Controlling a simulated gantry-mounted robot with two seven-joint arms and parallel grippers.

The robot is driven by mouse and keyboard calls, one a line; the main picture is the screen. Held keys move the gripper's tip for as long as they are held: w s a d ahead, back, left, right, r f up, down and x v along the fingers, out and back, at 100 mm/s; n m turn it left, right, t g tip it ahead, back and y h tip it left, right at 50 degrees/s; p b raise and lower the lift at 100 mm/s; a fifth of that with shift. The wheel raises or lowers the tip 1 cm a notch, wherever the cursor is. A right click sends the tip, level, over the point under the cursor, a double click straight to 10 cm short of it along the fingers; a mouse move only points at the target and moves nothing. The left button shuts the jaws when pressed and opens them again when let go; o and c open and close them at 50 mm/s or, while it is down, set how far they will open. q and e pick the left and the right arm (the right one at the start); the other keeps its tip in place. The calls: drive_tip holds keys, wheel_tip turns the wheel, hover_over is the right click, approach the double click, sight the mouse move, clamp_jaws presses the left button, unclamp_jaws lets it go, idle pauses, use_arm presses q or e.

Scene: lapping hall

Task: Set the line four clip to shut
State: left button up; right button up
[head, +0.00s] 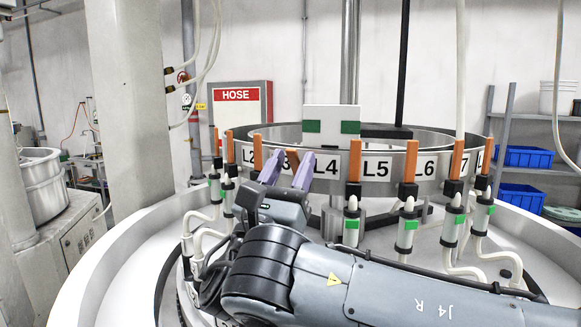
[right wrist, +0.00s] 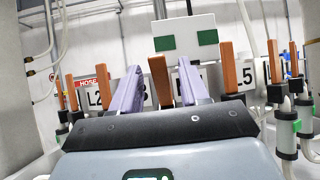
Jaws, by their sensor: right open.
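The L4 label (head: 325,165) is on the metal ring in the head view. An orange clip lever (head: 292,159) stands just left of it, and another orange lever (head: 355,161) stands just right of it. I cannot tell from the label alone which lever is line four's. My right gripper (head: 289,164) is open, its two purple fingers on either side of the left of these levers. In the right wrist view this lever (right wrist: 160,82) stands upright between the fingers, with a gap on each side. Its lower part is hidden by my gripper. My left gripper is not in view.
More upright orange levers flank it, near the L2 (head: 248,156), L5 (head: 376,168) and L6 (head: 426,167) labels. White hoses with green-banded fittings (head: 407,228) hang below the ring. A white plate with green patches (head: 331,119) stands behind. A pale column (head: 127,90) rises at left.

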drive_tip(key=shift+f, duration=0.1)
drive_tip(key=shift+s+a+f, duration=0.15)
drive_tip(key=shift+s+f, duration=0.05)
drive_tip(key=b+v, duration=0.4)
drive_tip(key=v, duration=0.6)
